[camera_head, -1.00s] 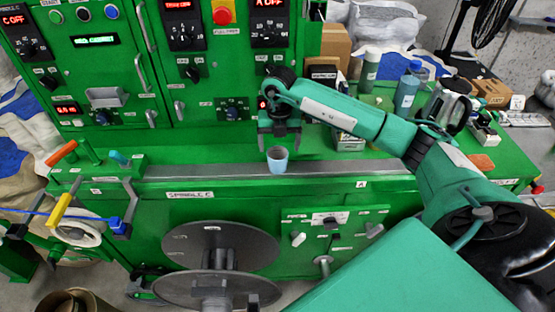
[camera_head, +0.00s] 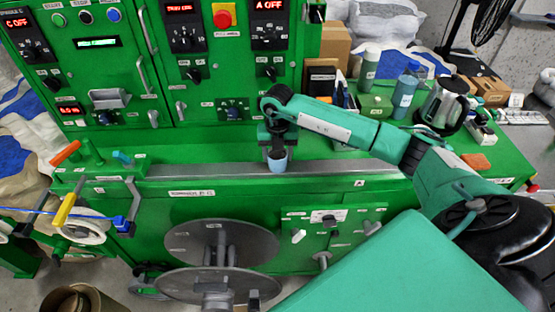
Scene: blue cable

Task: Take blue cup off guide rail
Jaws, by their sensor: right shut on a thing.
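A small light-blue cup (camera_head: 278,165) is at the metal guide rail (camera_head: 215,170) that runs along the green machine's front ledge. My right gripper (camera_head: 276,154) reaches in from the right, points down, and is shut on the cup's upper part. The cup looks upright. I cannot tell whether its base touches the rail. The fingertips are small and partly hidden by the cup's rim. My left gripper is not in view.
The control panel (camera_head: 190,60) rises behind the rail. A reel (camera_head: 222,243) stands below it. A blue cable (camera_head: 60,213) and clamp handles are at left. Bottles (camera_head: 404,92), a kettle (camera_head: 445,108) and boxes crowd the right bench.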

